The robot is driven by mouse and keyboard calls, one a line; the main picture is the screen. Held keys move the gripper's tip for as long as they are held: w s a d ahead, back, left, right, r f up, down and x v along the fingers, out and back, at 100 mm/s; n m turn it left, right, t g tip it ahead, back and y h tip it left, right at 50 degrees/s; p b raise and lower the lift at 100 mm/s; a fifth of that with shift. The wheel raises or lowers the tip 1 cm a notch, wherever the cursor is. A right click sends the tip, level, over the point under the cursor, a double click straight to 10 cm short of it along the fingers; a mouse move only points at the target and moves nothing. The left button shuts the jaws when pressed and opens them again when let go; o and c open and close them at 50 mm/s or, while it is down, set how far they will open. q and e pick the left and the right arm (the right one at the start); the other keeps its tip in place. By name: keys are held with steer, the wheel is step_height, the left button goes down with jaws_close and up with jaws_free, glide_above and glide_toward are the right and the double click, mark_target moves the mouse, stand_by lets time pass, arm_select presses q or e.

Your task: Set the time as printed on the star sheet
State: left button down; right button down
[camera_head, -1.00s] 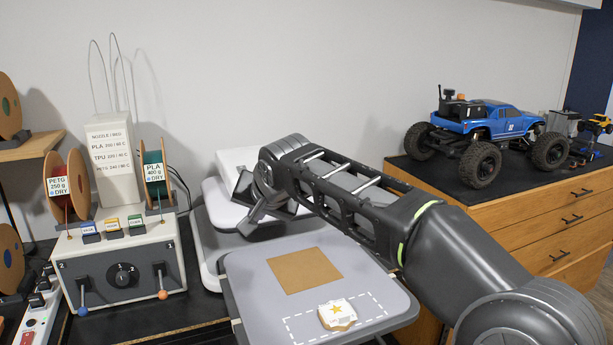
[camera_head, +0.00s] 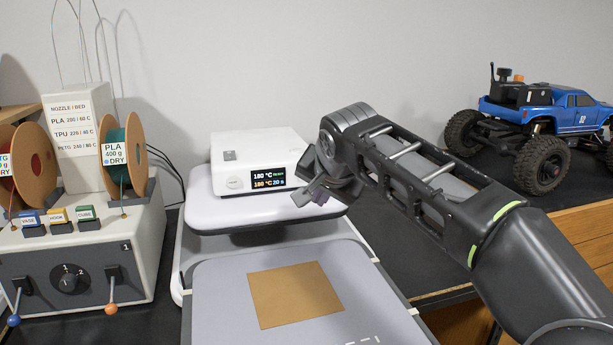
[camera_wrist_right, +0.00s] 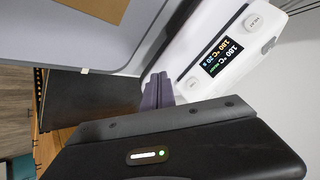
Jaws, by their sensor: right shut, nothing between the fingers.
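The white press control box (camera_head: 255,160) sits on the press's raised white upper plate (camera_head: 250,213). Its dark display (camera_head: 268,179) reads 180 °C above, and 180 °C with what looks like 20 s below. The display also shows in the right wrist view (camera_wrist_right: 219,58), with a white oval button (camera_wrist_right: 192,84) at one end and a second button (camera_wrist_right: 256,21) at the other. My right gripper (camera_head: 318,192) is shut and empty, just right of the box's front. Its fingers show in the wrist view (camera_wrist_right: 157,92), beside the box. The star sheet and my left gripper are out of view.
The grey lower platen (camera_head: 225,310) carries a brown square (camera_head: 295,295). A grey machine (camera_head: 85,250) with levers, a dial and filament spools (camera_head: 122,158) stands at left. A blue crawler (camera_head: 545,115) stands on the right cabinet. Bare dark bench (camera_head: 400,265) lies right of the press.

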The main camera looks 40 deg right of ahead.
steer(key=shift+w+d, duration=0.1)
steer(key=shift+w+d+p, duration=0.45)
steer(key=shift+w+p, duration=0.45)
steer(key=shift+w, duration=0.45)
steer(key=shift+w+d+p, duration=0.5)
steer(key=shift+w+p, duration=0.45)
steer(key=shift+w, duration=0.45)
steer(key=shift+w+d+p, duration=0.45)
steer(key=shift+w+p, duration=0.45)
steer(key=shift+w, duration=0.45)
steer(key=shift+w+d, duration=0.15)
steer(key=shift+w, duration=0.2)
